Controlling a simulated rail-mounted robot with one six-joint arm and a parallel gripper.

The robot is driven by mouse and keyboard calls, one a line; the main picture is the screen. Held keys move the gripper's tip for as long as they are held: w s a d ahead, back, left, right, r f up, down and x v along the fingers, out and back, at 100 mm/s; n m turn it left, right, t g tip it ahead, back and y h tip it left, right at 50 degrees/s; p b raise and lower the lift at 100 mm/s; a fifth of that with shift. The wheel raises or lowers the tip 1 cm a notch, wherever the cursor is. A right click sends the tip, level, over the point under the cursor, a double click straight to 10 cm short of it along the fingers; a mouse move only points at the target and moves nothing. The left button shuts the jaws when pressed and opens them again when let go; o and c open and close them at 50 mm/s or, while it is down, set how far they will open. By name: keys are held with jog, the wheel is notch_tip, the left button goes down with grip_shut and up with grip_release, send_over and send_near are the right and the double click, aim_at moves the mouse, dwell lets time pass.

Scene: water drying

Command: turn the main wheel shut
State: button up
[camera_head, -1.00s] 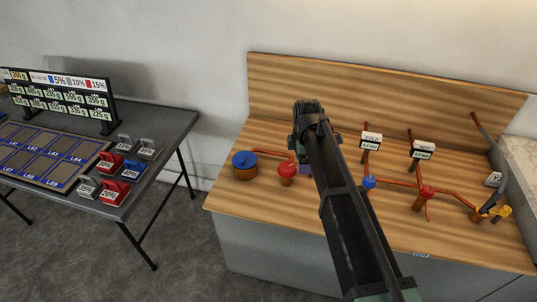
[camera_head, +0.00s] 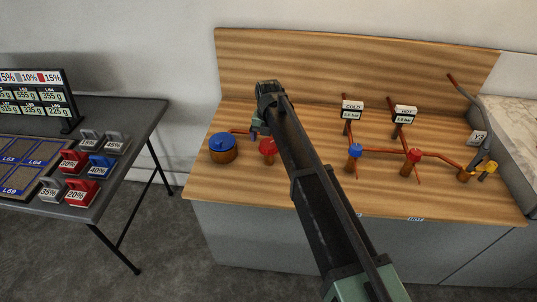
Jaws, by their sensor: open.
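Several valve wheels stand on pipes on a wooden bench (camera_head: 330,190); none carries a readable "main" label. A yellow wheel (camera_head: 490,168) is at the right end of the copper pipe, beside a grey hose. A red wheel (camera_head: 414,155) and a small blue wheel (camera_head: 355,150) stand further left on the pipe. Another red wheel (camera_head: 267,146) and a wide blue-topped brown pot-like fitting (camera_head: 222,148) stand at the left. My gripper (camera_head: 258,127) is open, at the far end of my arm, just above and behind the left red wheel. My arm partly hides its fingers.
White gauges marked COLD (camera_head: 352,107) and HOT (camera_head: 404,114) stand behind the pipe. A dark table (camera_head: 120,160) at the left holds several red, blue and grey tagged blocks. A pale slab (camera_head: 515,120) adjoins the bench at the right. Bare floor lies between table and bench.

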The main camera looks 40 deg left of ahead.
aim_at(269, 146)
notch_tip(269, 146, down, 3)
jog(key=shift+r+b, duration=0.1)
jog(key=shift+b, duration=0.55)
jog(key=shift+r, duration=0.15)
jog(key=c, duration=0.9)
